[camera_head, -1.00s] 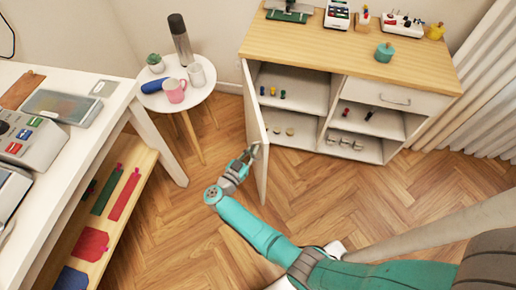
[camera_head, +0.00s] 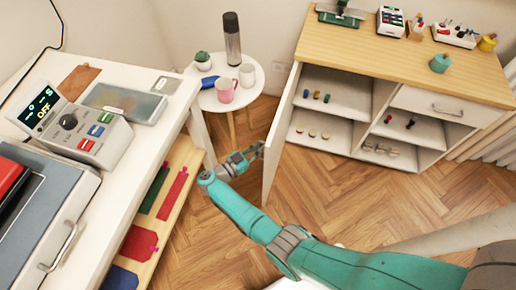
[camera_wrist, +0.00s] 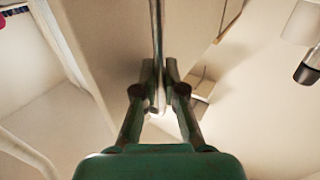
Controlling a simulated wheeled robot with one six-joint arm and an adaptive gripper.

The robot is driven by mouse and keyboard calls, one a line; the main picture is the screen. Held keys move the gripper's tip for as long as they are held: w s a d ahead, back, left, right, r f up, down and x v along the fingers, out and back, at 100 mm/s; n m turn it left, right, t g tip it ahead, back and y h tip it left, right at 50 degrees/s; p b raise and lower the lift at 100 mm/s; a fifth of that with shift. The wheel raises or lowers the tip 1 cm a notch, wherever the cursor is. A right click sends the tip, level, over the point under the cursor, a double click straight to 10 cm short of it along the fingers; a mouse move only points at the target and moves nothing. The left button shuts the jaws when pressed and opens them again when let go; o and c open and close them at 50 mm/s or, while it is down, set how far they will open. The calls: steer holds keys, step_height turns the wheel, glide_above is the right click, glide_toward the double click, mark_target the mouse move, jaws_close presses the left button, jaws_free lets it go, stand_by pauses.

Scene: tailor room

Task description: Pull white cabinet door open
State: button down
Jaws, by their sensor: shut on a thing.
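The white cabinet door (camera_head: 281,132) stands open at the left side of the wooden-topped cabinet (camera_head: 395,42) in the head view. It is seen nearly edge-on and sticks out toward me. My gripper (camera_head: 258,152) is at the outer face of the door, close to its free edge. In the wrist view my gripper (camera_wrist: 160,98) is shut on a thin bar (camera_wrist: 157,35), which looks like the door's handle. The handle is too small to make out in the head view. The shelves inside the cabinet show small spools and round items.
A round white side table (camera_head: 228,98) with a bottle, mugs and a plant stands left of the door. A white worktable (camera_head: 135,135) with machines and a lower wooden shelf fills the left. The wood floor (camera_head: 335,205) before the cabinet is clear.

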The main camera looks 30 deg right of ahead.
steer(key=c, duration=1.2)
jaws_free()
steer(key=shift+c, duration=0.2)
steer(key=s+a, duration=0.2)
steer(key=a, duration=0.9)
steer(key=shift+a, duration=0.35)
